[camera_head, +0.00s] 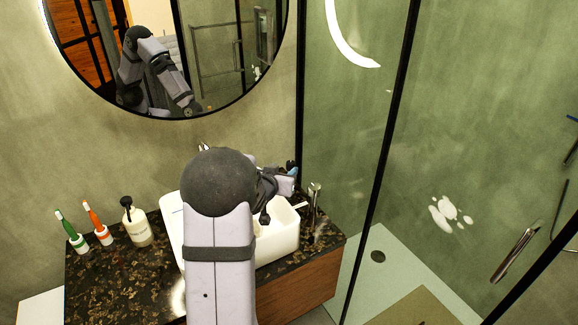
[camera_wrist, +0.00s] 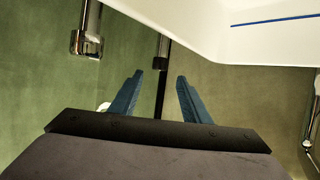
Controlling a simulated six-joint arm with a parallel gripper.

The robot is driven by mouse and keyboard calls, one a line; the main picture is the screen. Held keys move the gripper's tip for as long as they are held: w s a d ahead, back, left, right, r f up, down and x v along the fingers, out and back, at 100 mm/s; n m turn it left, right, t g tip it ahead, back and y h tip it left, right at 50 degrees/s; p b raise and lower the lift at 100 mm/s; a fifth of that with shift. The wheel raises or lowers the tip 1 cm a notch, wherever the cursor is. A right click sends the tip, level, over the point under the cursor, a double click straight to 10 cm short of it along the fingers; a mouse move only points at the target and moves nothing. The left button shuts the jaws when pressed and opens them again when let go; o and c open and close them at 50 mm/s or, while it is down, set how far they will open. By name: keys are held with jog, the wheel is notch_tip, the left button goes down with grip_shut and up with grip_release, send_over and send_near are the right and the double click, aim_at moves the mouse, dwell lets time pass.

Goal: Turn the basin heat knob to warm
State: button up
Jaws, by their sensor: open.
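The white basin (camera_head: 282,238) sits on the dark speckled counter, partly hidden behind my arm. Its white side also fills the top right of the wrist view (camera_wrist: 215,30). An upright chrome fitting (camera_head: 314,193) stands at the basin's right; a chrome piece shows at upper left in the wrist view (camera_wrist: 87,38). Another small chrome part (camera_head: 204,147) shows behind my arm by the wall. I cannot tell which fitting carries the heat knob or its setting. My gripper (camera_head: 292,170) is above the basin's back right, its blue fingers (camera_wrist: 153,97) apart and empty.
A soap bottle (camera_head: 136,225) and two toothbrushes in holders, green (camera_head: 77,243) and orange (camera_head: 102,235), stand left of the basin on the counter (camera_head: 120,280). A round mirror (camera_head: 170,50) hangs behind. Shower glass with a black frame (camera_head: 385,150) stands close on the right.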

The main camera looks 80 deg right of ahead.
aim_at(290, 165)
jog(key=shift+p+x, duration=0.55)
jog(key=shift+x, duration=3.05)
jog(key=shift+r, duration=0.1)
jog(key=c, duration=1)
